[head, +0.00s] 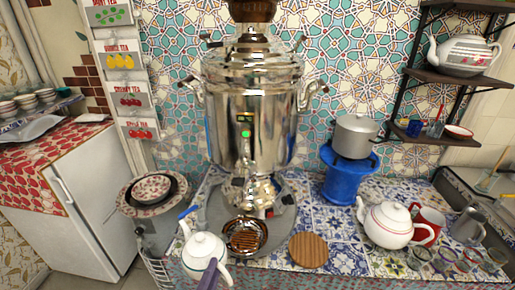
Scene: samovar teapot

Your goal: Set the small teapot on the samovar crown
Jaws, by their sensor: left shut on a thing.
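The small white teapot (203,249) with a lid is at the bottom, left of centre, at the counter's front edge. My left gripper (209,276) shows only as a dark purple piece at the bottom edge, by the teapot's handle side, and is shut on the teapot; the exact contact is hard to see. I cannot tell whether the teapot touches the counter. The tall silver samovar (250,125) stands in the middle, behind and above the teapot. Its crown (252,42) is near the top, with a dark brown piece above it cut off by the frame. My right gripper is not in view.
A round wooden trivet (308,250) and a copper-coloured drip bowl (246,236) lie in front of the samovar. A grey pot (355,136) stands on a blue stand (348,178).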

